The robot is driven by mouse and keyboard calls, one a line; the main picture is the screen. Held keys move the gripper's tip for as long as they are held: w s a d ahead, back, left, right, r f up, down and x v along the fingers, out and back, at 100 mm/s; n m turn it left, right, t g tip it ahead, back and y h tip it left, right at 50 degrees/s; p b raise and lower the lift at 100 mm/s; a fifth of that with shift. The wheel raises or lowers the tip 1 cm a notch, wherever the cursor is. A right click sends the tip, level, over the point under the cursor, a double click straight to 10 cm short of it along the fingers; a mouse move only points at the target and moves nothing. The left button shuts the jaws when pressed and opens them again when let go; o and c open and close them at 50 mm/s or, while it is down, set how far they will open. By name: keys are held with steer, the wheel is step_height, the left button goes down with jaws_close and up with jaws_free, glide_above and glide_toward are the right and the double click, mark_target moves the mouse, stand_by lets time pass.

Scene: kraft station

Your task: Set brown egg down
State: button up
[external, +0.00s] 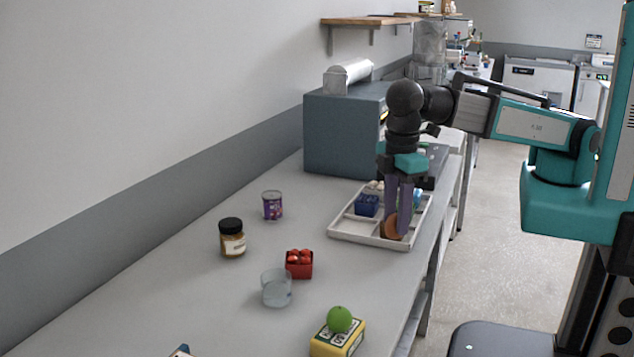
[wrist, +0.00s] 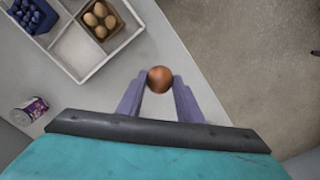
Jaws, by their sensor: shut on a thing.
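The brown egg (wrist: 160,79) is between the two fingertips of my gripper (wrist: 159,83) in the wrist view. In the external view my gripper (external: 398,228) points down over the near right part of the white divided tray (external: 350,240), and the fingers partly cover an orange-brown shape there. The tray also shows at the upper left of the wrist view (wrist: 103,68). One compartment holds a brown carton of several eggs (wrist: 102,20), and another holds a blue carton of berries (wrist: 30,14). A compartment between them and the tray's side is empty.
A purple can (external: 272,206), a dark-lidded jar (external: 232,239), a red carton of red round things (external: 299,265), a clear glass (external: 276,288) and a yellow box (external: 338,338) with a green ball (external: 339,319) stand on the bench. A big grey box (external: 342,135) stands behind the tray.

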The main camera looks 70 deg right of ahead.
mark_target(394, 233)
steer(key=shift+w+r, duration=0.1)
steer(key=shift+w, duration=0.05)
steer(key=shift+f+p, duration=0.5)
steer(key=shift+f, duration=1.75)
steer(key=shift+f+p, duration=0.45)
steer(key=shift+f, duration=1.3)
steer(key=shift+f, duration=0.15)
steer(key=o, duration=0.8)
